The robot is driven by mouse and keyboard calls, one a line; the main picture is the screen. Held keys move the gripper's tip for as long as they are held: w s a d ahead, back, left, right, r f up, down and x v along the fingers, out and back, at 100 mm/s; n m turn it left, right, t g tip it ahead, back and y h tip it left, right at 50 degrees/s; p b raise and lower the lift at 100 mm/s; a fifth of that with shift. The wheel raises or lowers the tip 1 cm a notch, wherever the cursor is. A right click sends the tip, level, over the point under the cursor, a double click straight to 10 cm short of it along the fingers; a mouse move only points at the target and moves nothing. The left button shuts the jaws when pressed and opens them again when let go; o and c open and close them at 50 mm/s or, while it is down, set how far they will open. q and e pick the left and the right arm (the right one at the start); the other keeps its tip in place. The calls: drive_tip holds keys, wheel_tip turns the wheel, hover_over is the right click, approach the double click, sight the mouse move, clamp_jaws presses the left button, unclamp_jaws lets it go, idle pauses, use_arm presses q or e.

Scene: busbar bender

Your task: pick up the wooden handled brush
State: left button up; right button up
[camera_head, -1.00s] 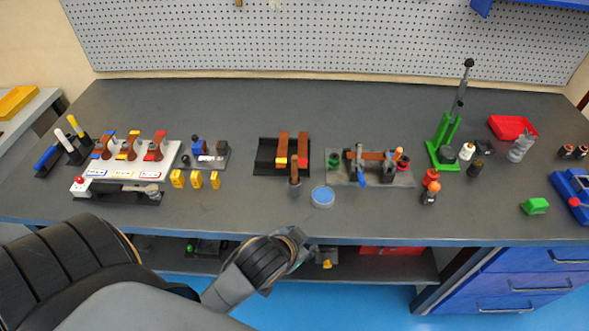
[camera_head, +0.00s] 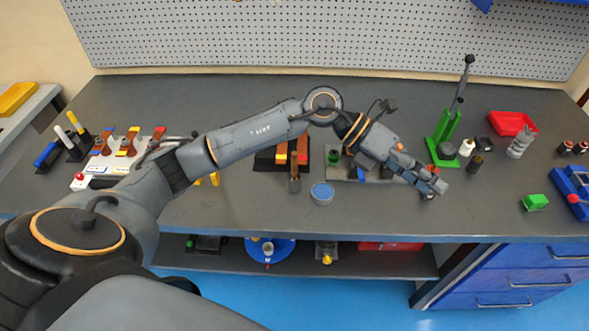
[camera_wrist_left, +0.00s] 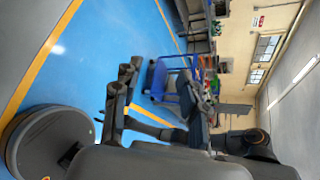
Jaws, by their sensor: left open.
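The brush (camera_head: 295,172), with a brown wooden handle and a grey lower end, is at the front of the black tray in the middle of the bench in the head view. Nothing holds it. My left gripper (camera_head: 438,185) is open and appears empty. It is well to the right of the brush, over the bench near the right end of the grey fixture. My left forearm passes behind the brush in the picture and hides part of the black tray. The left wrist view shows dark gripper fingers against the room and floor, with no brush visible. My right gripper is not in view.
A blue round dish (camera_head: 322,194) sits just right of the brush. The grey fixture (camera_head: 340,173) lies partly under my arm. A green lever press (camera_head: 443,140) and red tray (camera_head: 512,124) stand to the right. The bench's front strip is clear.

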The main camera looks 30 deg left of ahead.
use_arm(q)
drive_tip(key=w+a+f+y, duration=0.1)
drive_tip(key=a+f+y, duration=0.15)
drive_tip(key=a, duration=0.35)
drive_tip(key=w+a+f+y, duration=0.1)
drive_tip(key=w+a+y, duration=0.1)
drive_tip(key=a+y, duration=0.3)
drive_tip(key=r+n+g+y, duration=0.1)
drive_tip(key=r+y, duration=0.1)
drive_tip(key=y, duration=0.4)
hover_over(294, 154)
wheel_tip(294, 154, down, 7)
drive_tip(key=shift+w+d+f+p, duration=0.1)
drive_tip(key=shift+f+p, duration=0.05)
drive_tip(key=shift+p, duration=0.9)
drive_tip(key=shift+f, duration=0.55)
drive_tip(key=shift+f+p, duration=0.35)
drive_tip(key=shift+p, duration=0.15)
wheel_tip(294, 154, down, 4)
drive_tip(key=shift+r+p, duration=0.15)
drive_tip(key=shift+p, duration=0.75)
drive_tip(key=shift+f, duration=0.4)
drive_tip(key=shift+c, duration=0.3)
